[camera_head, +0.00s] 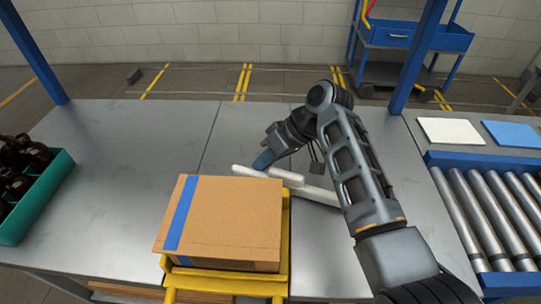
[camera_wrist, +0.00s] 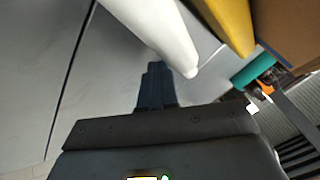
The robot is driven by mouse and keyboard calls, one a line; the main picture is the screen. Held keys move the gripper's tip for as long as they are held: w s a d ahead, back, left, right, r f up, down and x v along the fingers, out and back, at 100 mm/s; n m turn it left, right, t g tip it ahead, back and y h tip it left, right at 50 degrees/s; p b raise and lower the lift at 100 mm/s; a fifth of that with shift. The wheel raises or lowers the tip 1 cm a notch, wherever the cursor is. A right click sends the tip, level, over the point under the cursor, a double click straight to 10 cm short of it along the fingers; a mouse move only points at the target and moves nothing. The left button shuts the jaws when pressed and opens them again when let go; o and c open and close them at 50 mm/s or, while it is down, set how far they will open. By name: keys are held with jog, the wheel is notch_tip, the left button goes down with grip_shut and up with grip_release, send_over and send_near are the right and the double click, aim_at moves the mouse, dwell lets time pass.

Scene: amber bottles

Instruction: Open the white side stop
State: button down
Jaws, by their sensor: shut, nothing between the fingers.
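The white side stop (camera_head: 268,176) is a long, rounded white bar at the far edge of the cardboard box, above the steel table. A second white piece (camera_head: 318,194) extends to its right, partly behind my arm; I cannot tell how the two join. My gripper (camera_head: 262,161) is at the far side of the bar, near its left part, fingers shut and empty. In the wrist view, the shut fingers (camera_wrist: 157,82) are close beside the rounded end of the white bar (camera_wrist: 155,32). I cannot tell whether they touch it.
A cardboard box (camera_head: 235,222) with blue tape sits on a yellow frame (camera_head: 286,240). A teal crate (camera_head: 38,202) of amber bottles stands at the left. A roller conveyor (camera_head: 490,215) is at the right. The steel table (camera_head: 120,150) is clear between crate and box.

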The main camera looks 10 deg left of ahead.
jog(key=shift+s+a, duration=0.35)
jog(key=shift+s, duration=0.55)
